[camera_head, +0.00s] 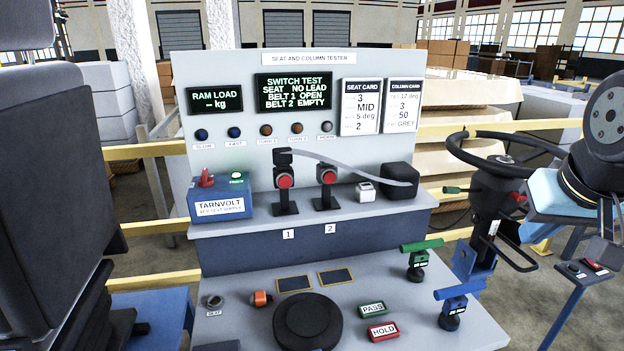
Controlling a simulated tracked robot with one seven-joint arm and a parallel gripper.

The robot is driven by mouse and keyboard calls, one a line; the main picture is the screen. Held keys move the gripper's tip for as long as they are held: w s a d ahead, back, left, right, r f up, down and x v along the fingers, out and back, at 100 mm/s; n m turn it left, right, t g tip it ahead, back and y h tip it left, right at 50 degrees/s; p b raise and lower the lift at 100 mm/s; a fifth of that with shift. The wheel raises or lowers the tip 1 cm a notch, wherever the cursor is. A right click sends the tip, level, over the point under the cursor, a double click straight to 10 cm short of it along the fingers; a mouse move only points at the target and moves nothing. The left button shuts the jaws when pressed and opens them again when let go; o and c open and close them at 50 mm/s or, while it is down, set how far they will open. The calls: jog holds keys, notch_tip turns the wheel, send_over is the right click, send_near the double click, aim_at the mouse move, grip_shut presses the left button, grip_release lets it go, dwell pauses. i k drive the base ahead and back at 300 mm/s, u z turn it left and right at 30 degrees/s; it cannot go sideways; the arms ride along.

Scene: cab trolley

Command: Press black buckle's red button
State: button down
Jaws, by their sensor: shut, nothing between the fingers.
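Two black buckles on short black stands sit on the tester's grey shelf, each with a round red button on its front. The buckle above label 1 (284,178) has a black piece on top, where a grey strap (350,169) begins. The buckle above label 2 (327,174) has no strap on it. My arm comes in at the right edge, and my gripper (605,240) is beyond the steering wheel, far right of both buckles. Its fingers look shut and empty, partly cut by the frame edge and hard to make out.
The strap runs to a black box (400,181) on the shelf. A blue TARNVOLT box (219,196) stands left of the buckles. The screen (293,92) reads BELT 1 OPEN, BELT 2 EMPTY. A steering wheel (462,150) and a black seat (45,180) flank the tester.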

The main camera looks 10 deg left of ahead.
aim_at(285, 181)
jog(key=u, duration=0.05)
jog(key=k, duration=1.25)
jog(key=u, duration=0.75)
jog(key=i, duration=1)
